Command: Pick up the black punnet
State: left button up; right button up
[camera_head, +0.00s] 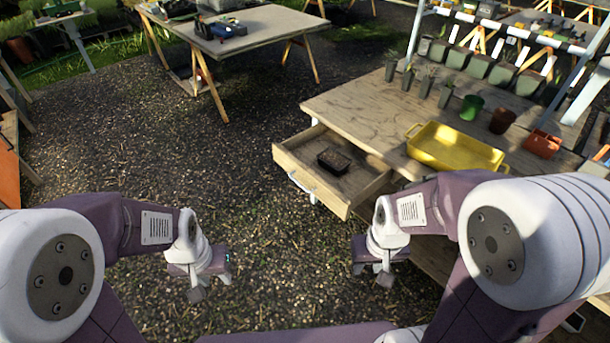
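The black punnet (334,160) is a small dark tray. It lies inside the open wooden drawer (342,205) of the table, towards the drawer's middle. Nothing covers it. My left gripper (212,288) hangs over the gravel to the left of the drawer, well apart from it. My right gripper (374,276) hangs in front of the drawer and below it in the picture, apart from the punnet. Both grippers point down, and no object shows in either. Their finger gaps are too small in the picture to read.
The wooden table (352,104) holds a yellow tray (447,150), a green pot (471,107), an orange pot (542,144) and several dark tube pots. A trestle table (262,27) with tools stands at the back. Gravel between is clear.

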aim_at(334, 162)
jog(key=i+j, duration=0.1)
jog(key=i, duration=0.4)
jog(key=i+j+z, duration=0.15)
jog(key=i, duration=0.35)
jog(key=i+j, duration=0.15)
jog(key=i, duration=0.3)
